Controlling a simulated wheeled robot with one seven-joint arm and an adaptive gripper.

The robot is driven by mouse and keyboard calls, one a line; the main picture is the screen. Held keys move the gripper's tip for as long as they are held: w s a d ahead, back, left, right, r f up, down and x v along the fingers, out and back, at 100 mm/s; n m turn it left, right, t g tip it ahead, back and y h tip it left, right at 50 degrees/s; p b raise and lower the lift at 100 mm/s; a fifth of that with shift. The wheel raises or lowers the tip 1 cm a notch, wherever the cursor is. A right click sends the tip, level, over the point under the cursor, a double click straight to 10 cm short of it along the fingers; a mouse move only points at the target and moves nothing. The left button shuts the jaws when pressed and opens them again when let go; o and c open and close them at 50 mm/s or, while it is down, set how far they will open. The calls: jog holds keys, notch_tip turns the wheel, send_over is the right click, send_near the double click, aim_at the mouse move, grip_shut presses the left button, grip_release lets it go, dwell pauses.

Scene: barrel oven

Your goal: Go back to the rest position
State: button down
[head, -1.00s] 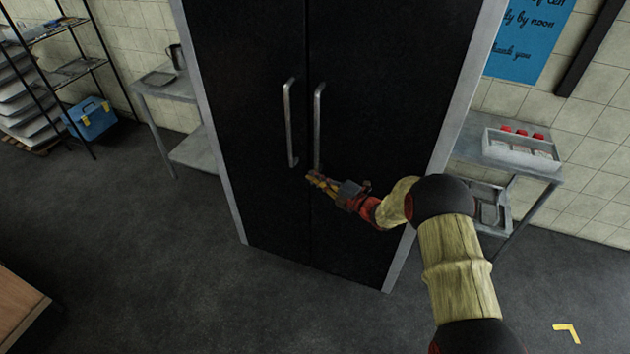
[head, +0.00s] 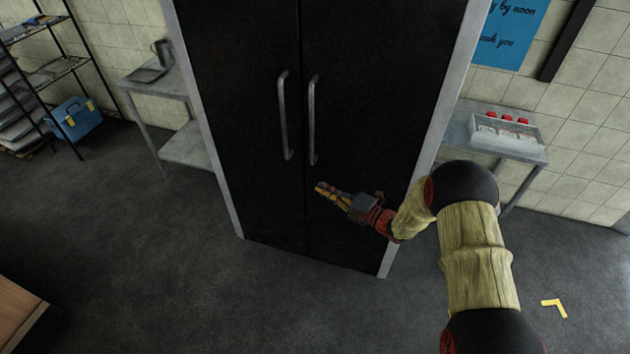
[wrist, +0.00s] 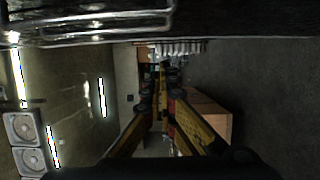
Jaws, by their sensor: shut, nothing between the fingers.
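My gripper (head: 320,189) is shut and empty in the head view. It points left in front of the tall black double-door cabinet (head: 370,100), a little below the lower ends of its door handles. The left handle (head: 284,115) and the right handle (head: 312,120) are both clear of the gripper. Both doors look closed. In the wrist view my gripper (wrist: 162,100) shows its yellow fingers together, with nothing visible between them.
A side table (head: 150,88) with a tray and jug stands left of the cabinet. A table at right holds a metal box (head: 505,132) with red-topped items. A blue toolbox (head: 76,118) sits by a rack. A wooden surface (head: 15,310) is lower left. The floor between is clear.

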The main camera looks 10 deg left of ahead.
jog(key=shift+s+d, duration=0.2)
jog(key=shift+d, duration=0.25)
